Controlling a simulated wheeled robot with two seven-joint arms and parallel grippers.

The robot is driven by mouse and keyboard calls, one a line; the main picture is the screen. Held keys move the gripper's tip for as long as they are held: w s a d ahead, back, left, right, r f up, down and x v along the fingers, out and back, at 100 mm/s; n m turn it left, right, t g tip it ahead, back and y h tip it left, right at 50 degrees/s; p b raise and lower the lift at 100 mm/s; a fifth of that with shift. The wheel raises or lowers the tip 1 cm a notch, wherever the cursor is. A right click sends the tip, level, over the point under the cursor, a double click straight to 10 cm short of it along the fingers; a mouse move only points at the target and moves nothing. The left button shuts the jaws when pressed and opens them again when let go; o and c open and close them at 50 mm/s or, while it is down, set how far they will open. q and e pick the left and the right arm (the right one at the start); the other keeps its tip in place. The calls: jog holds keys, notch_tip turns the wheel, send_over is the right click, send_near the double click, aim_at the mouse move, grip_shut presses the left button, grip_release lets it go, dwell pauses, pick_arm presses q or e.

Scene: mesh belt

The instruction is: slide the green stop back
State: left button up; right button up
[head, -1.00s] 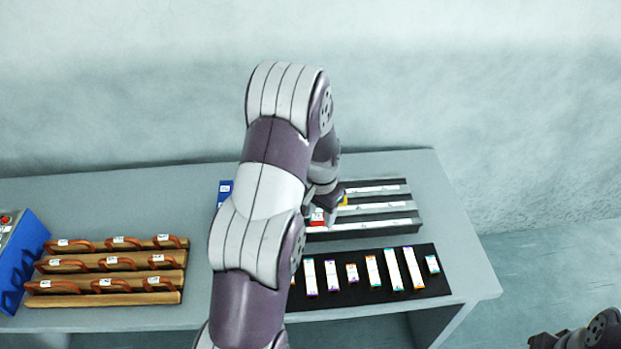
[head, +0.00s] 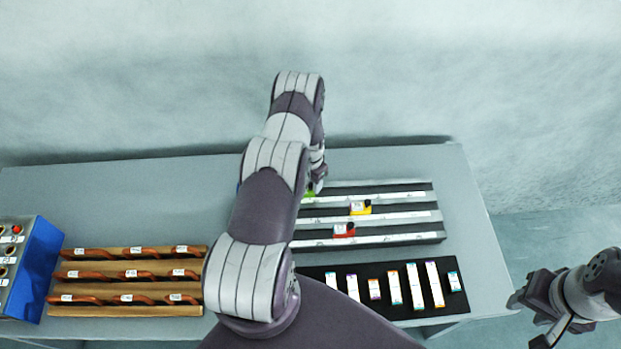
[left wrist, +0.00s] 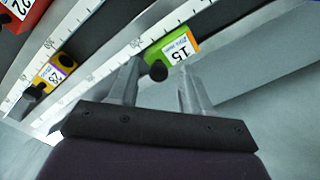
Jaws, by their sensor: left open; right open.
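The green stop (head: 310,192) sits on the back rail of the dark slide unit, mostly hidden behind my left arm in the head view. In the left wrist view the green stop (left wrist: 172,50) carries a label reading 15 and has a black knob. My left gripper (left wrist: 160,75) is open, its two fingers pointing at the stop with the knob between their tips; contact cannot be told. My right gripper (head: 545,318) is open and empty, off the table's right end.
A yellow stop (head: 360,208) and a red stop (head: 344,230) sit on the nearer rails. A black mat (head: 385,268) with small labelled blocks lies in front. Wooden racks (head: 190,252) with handles and a blue control box (head: 38,265) stand left.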

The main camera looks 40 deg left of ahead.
pick_arm(q)
jog(key=shift+c, duration=0.3)
jog(key=shift+d, duration=0.1)
grip_shut()
jog(key=w+d+b, duration=0.2)
jog(key=w+d+f+b, duration=0.1)
jog(key=d+b, duration=0.1)
jog(key=b, duration=0.1)
jog(key=shift+w, duration=0.35)
jog(key=w+d+b, duration=0.1)
jog(key=d, duration=0.1)
jog(key=w+d+b, duration=0.1)
jog(key=w+d, duration=0.1)
jog(key=w+d+r+b, duration=0.1)
jog(key=b, duration=0.1)
jog(key=shift+w+d, duration=0.3)
jog(key=shift+d, duration=0.1)
jog(key=shift+r, duration=0.1)
jog(key=shift+o, duration=0.3)
grip_release()
jog(key=shift+r, duration=0.1)
